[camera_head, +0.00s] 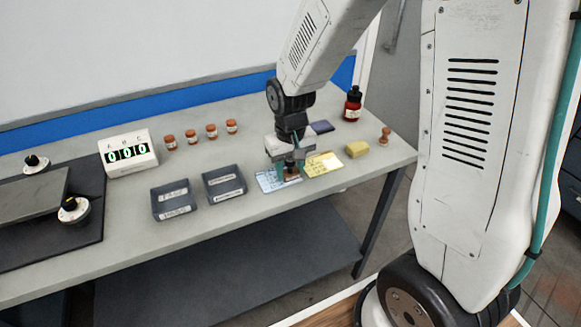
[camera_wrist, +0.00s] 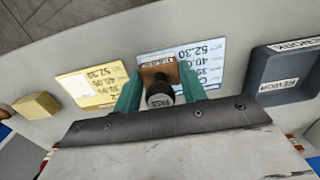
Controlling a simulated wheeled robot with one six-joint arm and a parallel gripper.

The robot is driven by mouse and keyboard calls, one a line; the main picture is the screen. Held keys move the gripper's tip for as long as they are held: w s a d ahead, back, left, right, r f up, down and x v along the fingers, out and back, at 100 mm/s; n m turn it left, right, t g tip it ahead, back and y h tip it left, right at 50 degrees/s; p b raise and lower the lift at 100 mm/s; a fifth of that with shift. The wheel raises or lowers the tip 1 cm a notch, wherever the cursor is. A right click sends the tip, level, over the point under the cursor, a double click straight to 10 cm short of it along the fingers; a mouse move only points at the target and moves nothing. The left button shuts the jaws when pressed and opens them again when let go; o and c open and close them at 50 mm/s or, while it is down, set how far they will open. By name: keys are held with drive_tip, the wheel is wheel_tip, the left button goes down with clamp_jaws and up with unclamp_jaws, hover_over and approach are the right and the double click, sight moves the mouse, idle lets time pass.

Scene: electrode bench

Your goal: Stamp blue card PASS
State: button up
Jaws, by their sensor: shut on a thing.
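The blue card (camera_head: 270,182) lies flat on the bench and also shows in the wrist view (camera_wrist: 207,62). My gripper (camera_head: 292,168) is shut on the PASS stamp (camera_wrist: 159,93), which has a dark handle top lettered PASS and a brown wooden base. The base (camera_head: 292,178) is over the blue card's edge on the side toward the yellow card. I cannot tell whether its face touches the card. The yellow card (camera_head: 323,163) lies right of the blue one in the head view; it shows left in the wrist view (camera_wrist: 91,88). No stamp mark can be made out.
Two dark labelled trays (camera_head: 173,200) (camera_head: 224,185) stand left of the cards. A yellow block (camera_head: 357,149), a second wooden stamp (camera_head: 384,135), a dark pad (camera_head: 321,127) and a red bottle (camera_head: 352,106) are to the right. Several small jars and a counter box (camera_head: 128,153) stand behind.

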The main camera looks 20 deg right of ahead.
idle(0.5)
drive_tip(key=shift+r, duration=3.5)
drive_tip(key=shift+s, duration=0.1)
